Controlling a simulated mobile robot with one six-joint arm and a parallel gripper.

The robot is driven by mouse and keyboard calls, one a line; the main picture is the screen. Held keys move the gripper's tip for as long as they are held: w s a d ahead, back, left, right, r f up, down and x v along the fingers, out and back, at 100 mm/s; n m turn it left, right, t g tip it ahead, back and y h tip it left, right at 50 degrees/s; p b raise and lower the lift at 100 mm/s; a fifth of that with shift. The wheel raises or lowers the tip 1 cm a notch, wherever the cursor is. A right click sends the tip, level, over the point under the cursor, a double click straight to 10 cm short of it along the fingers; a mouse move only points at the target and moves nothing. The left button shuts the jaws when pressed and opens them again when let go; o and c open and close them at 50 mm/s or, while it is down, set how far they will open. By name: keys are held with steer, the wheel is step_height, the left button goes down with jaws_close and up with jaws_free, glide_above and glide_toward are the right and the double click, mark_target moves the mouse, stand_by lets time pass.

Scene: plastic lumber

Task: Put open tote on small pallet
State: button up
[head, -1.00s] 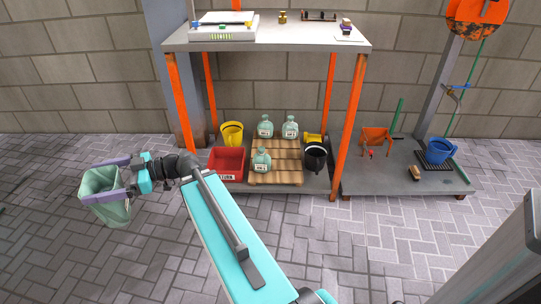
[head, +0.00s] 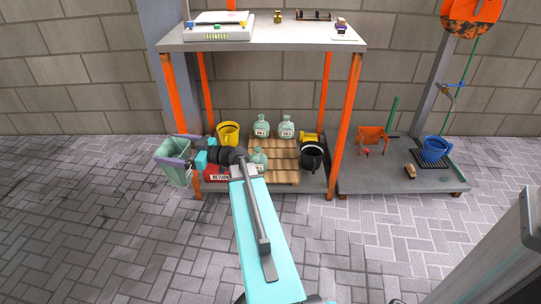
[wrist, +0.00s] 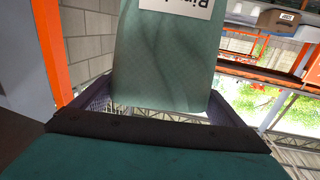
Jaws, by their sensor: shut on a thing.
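A pale green, open-topped tote (head: 170,174) is held in the air at the left, in front of the rack's left post. It looks roughly upright in the head view. In the wrist view the tote (wrist: 168,60) fills the space between the purple fingers, with an upside-down white label on it. My gripper (head: 182,161) is shut on the tote near its rim. The small wooden slatted pallet (head: 284,163) lies on the lower shelf, right of my gripper. Pale green bottles (head: 262,127) stand on it, one partly hidden by my arm.
A red bin (head: 215,175) labelled RETURN sits left of the pallet, mostly hidden by my arm. A yellow bucket (head: 227,133) is behind it. A black pot (head: 311,157) stands right of the pallet. An orange post (head: 345,125) bounds the rack's right front. The paved floor in front is clear.

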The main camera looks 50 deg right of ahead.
steer(key=s+d+f+m+t+h, duration=0.1)
steer(key=s+d+f+m+h, duration=0.1)
steer(key=d, duration=0.5)
steer(key=s+d+f+m+h, duration=0.1)
steer(key=s+d+f+h, duration=0.15)
steer(key=d, duration=0.45)
steer(key=s+d+f+m+h, duration=0.2)
steer(key=s+d+f+h, duration=0.2)
steer(key=s+d, duration=0.3)
steer(key=s+d+f+m+g+h, duration=0.1)
steer(key=s+d+f+m+h, duration=0.2)
steer(key=s+d+f, duration=0.4)
steer(key=s+d+f+m+g+h, duration=0.1)
steer(key=s+d+f+m+h, duration=0.2)
steer(key=s+d, duration=0.6)
steer(key=d+f+h, duration=0.2)
steer(key=d, duration=0.5)
steer(key=shift+f, duration=0.15)
steer(key=shift+w, duration=0.1)
steer(key=f+b+x, duration=0.1)
steer(key=b+x, duration=0.5)
steer(key=x, duration=1)
steer(key=shift+f, duration=0.55)
